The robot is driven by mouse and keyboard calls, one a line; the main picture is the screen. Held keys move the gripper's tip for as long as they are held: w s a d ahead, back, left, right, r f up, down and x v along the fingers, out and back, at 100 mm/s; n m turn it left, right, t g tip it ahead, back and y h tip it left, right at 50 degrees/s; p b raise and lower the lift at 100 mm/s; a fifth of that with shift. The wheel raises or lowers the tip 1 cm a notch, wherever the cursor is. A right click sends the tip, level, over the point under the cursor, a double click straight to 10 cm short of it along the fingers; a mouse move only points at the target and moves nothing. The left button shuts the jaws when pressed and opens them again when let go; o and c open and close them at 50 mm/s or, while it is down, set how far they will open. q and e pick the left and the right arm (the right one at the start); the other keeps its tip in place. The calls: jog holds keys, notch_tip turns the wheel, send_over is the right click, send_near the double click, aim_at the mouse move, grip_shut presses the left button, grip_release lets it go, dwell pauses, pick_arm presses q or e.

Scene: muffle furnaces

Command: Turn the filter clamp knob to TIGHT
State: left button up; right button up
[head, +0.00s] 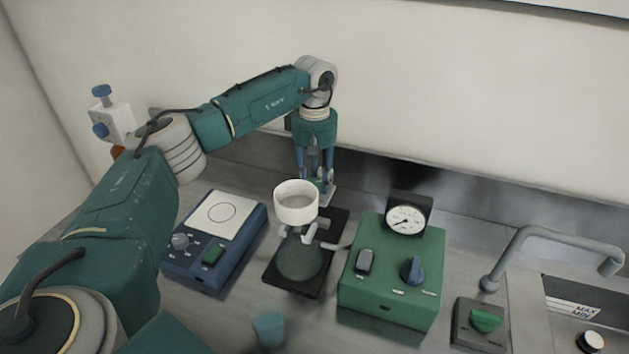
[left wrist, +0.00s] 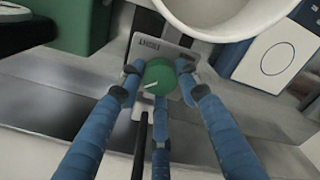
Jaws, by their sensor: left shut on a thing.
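The green filter clamp knob (left wrist: 160,74) sits on a small pale metal plate (left wrist: 178,54) behind the white filter funnel (head: 296,210). A white pointer mark on the knob points to the lower left in the left wrist view. In the left wrist view the fingers (left wrist: 158,80) touch the knob's sides. In the head view the knob is mostly hidden by the fingers.
A green pump box (head: 390,290) with a gauge and blue knob stands right of the funnel. A blue stirrer (head: 215,265) stands left. A blue beaker (head: 268,325) is in front. A tap (head: 550,235) and sink are at the far right.

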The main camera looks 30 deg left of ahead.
aim_at(314, 182)
pick_arm(q)
jog(key=m, duration=0.6)
jog(key=shift+w+r, duration=0.1)
jog(key=shift+r, duration=0.05)
jog(key=shift+m, duration=0.4)
jog(key=o, duration=1.1)
jog(key=shift+o, duration=0.4)
notch_tip(314, 182, up, 12)
